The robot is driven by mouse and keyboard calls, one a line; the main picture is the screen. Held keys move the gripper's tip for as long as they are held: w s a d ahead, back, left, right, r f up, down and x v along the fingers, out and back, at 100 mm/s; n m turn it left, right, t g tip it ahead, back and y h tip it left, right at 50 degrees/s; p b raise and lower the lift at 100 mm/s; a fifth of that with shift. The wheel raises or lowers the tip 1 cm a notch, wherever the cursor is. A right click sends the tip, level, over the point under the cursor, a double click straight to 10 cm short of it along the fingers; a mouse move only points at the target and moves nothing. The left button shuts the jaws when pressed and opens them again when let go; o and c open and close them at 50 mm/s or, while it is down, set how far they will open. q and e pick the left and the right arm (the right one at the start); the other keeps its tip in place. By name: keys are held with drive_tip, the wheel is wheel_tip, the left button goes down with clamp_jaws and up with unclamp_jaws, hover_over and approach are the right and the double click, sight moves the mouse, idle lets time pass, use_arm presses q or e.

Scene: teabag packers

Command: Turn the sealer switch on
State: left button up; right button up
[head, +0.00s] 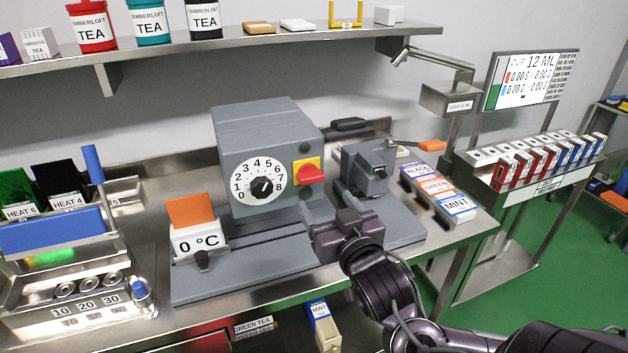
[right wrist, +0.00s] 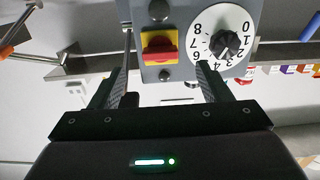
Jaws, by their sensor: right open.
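The sealer (head: 262,145) is a grey box-shaped machine on the steel bench. Its front has a white dial (head: 262,181) numbered 0 to 8 with a black knob, and a red switch (head: 311,173) on a yellow plate to the dial's right. The red switch lies crosswise. My right gripper (head: 325,213) is just below and in front of the switch, apart from it. In the right wrist view, the picture is upside down; the open, empty fingers (right wrist: 165,72) point toward the switch (right wrist: 158,51), with the dial (right wrist: 222,36) to the right. My left gripper is not in view.
A shelf (head: 230,45) with tea tins hangs above.

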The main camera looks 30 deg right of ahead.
sight(313, 180)
drive_tip(key=x, duration=0.4)
drive_tip(key=r+x, duration=0.1)
drive_tip(key=x, duration=0.1)
drive_tip(key=shift+w+p, duration=0.1)
drive_tip(key=shift+p, duration=0.2)
drive_tip(key=shift+w, duration=0.5)
drive_tip(key=shift+w+d+f, duration=0.1)
drive_tip(key=shift+w, duration=0.1)
drive_tip(key=c, duration=1)
